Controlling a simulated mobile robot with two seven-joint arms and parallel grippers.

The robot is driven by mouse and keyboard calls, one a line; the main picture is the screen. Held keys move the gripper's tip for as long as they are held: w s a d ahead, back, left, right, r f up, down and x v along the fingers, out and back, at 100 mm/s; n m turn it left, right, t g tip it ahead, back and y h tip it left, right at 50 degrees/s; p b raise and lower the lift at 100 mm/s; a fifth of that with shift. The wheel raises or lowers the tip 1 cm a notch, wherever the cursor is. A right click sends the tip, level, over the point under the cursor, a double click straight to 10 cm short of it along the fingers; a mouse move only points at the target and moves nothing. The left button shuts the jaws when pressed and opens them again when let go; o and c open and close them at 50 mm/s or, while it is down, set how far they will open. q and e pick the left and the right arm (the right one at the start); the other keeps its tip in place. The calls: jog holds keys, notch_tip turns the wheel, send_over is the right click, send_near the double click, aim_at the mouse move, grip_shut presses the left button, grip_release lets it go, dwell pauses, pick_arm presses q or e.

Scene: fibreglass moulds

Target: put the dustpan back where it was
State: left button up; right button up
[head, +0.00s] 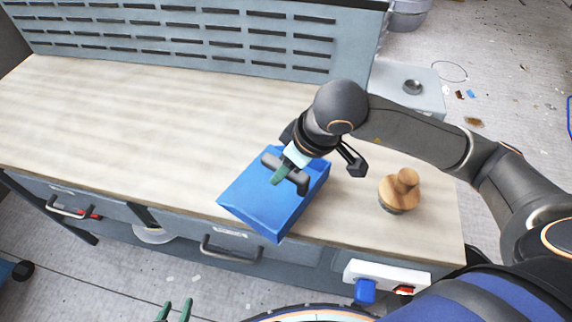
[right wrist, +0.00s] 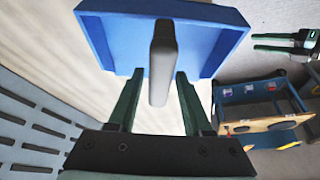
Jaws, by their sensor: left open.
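The blue dustpan (head: 258,200) with its grey handle lies at the bench's front edge, near the middle of the head view. My right gripper (head: 280,175) is over it, one green finger crossing the handle. In the right wrist view the dustpan (right wrist: 100,38) is ahead, and its handle (right wrist: 162,65) runs between the two green fingers of my right gripper (right wrist: 160,73). Gaps show beside the handle, so the fingers look open around it. My left gripper (head: 175,311) is open and empty at the bottom edge of the head view, away from the bench.
A wooden knob-topped tool (head: 402,192) stands on the workbench (head: 120,115), right of the dustpan. A slotted grey panel (head: 200,38) rises behind the bench. Drawer handles (head: 230,252) and a white box with a blue part (head: 385,275) are along the front. The bench's left is clear.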

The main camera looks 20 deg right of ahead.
jog(key=shift+o, duration=0.8)
jog(key=shift+r+p, duration=0.35)
jog(key=shift+r, duration=0.15)
jog(key=v, duration=1.1)
jog(key=shift+s, duration=0.15)
jog(key=shift+d+r, duration=0.1)
jog(key=shift+r, duration=0.05)
